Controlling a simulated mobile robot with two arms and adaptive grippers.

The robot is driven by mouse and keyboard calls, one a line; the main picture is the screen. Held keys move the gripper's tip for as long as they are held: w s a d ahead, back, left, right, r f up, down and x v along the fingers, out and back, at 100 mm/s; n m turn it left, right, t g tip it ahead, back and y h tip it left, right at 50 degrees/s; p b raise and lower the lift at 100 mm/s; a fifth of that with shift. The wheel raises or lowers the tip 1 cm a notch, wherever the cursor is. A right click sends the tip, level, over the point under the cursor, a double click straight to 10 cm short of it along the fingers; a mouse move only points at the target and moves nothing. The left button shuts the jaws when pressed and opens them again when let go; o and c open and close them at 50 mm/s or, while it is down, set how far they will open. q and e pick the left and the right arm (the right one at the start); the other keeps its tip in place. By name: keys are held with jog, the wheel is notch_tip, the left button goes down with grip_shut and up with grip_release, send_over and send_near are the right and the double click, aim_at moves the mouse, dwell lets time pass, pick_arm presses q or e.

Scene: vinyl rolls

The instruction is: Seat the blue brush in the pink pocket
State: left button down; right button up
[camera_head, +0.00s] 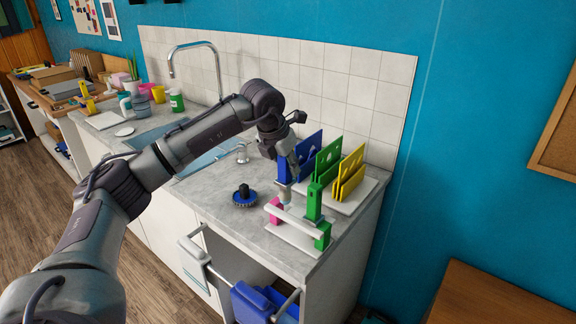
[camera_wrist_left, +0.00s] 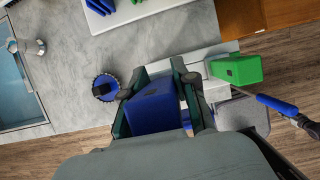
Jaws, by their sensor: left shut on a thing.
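My left gripper (camera_head: 286,181) is shut on the blue brush (camera_wrist_left: 153,107), whose wide blue part fills the space between the fingers in the wrist view. In the head view, the brush's pale lower part (camera_head: 285,197) hangs just above or beside the pink pocket (camera_head: 275,209); I cannot tell whether they touch. The pink pocket stands at the left end of a white rack (camera_head: 292,221) near the counter's front edge. In the wrist view the pink pocket is hidden behind the gripper and brush. My right gripper does not show.
Green pieces (camera_head: 314,203) stand at the rack's right side. A round blue scrubber (camera_head: 245,199) with a dark knob lies left of the rack. Blue, green and yellow boards (camera_head: 350,172) stand behind. A sink (camera_head: 205,160) lies left. Bare counter surrounds the scrubber.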

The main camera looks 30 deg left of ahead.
aim_at(288, 179)
pick_arm(q)
jog(key=shift+f, duration=0.1)
jog(key=shift+f+b, duration=0.7)
jog(key=shift+f, duration=0.25)
jog(key=shift+f, duration=0.2)
jog(key=shift+f+b, duration=0.7)
jog(key=shift+f, duration=0.15)
jog(key=shift+f+b, duration=0.95)
jog(key=shift+f, duration=0.5)
